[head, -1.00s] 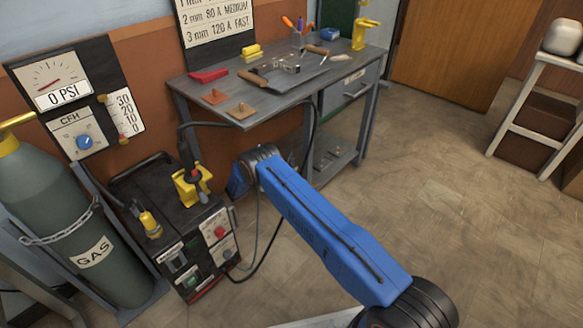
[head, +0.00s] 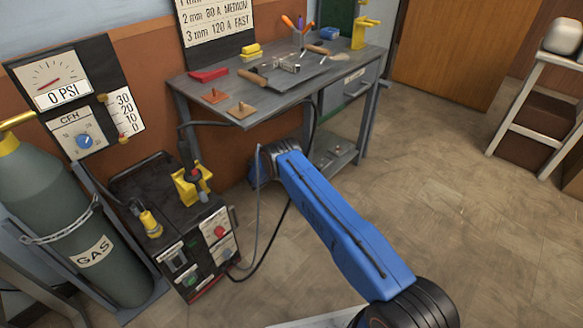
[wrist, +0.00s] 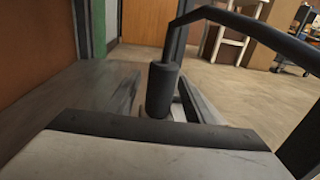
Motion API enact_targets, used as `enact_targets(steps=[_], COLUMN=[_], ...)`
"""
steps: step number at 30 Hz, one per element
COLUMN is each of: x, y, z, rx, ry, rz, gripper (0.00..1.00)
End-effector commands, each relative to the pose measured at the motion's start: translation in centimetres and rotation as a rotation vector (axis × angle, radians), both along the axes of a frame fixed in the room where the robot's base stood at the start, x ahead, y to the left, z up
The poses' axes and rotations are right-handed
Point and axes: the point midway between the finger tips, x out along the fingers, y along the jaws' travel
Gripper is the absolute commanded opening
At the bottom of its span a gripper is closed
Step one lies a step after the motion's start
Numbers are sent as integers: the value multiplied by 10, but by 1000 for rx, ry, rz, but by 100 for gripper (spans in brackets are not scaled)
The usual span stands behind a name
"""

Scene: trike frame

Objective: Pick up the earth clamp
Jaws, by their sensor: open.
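In the wrist view, my gripper (wrist: 158,92) is open, with a dark finger on each side. A dark grey upright cylinder (wrist: 161,90) shows between the fingers, with a thin dark bar or cable above it bending to the right. I cannot tell whether this is part of the earth clamp, or whether the fingers touch it. No clamp jaws can be made out in either view. In the head view, my blue arm reaches down by the front of the workbench (head: 222,102), and my gripper is hidden behind the arm.
The welding machine (head: 205,245) stands left of my arm, with cables running from it beside the arm. A gas cylinder (head: 75,215) is farther left. The bench has a lower shelf (head: 340,158). A white stool (head: 520,105) stands right; the floor between is clear.

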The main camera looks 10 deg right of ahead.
Motion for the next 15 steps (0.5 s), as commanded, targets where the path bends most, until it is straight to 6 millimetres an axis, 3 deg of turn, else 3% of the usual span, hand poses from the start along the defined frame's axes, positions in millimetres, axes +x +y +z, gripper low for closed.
enact_targets(steps=[3,10,15], x=[6,7,7], y=[-11,-13,-13], z=[0,0,0], rx=[0,0,0], ry=[0,0,0], rz=[1,1,1], gripper=[48,48,10])
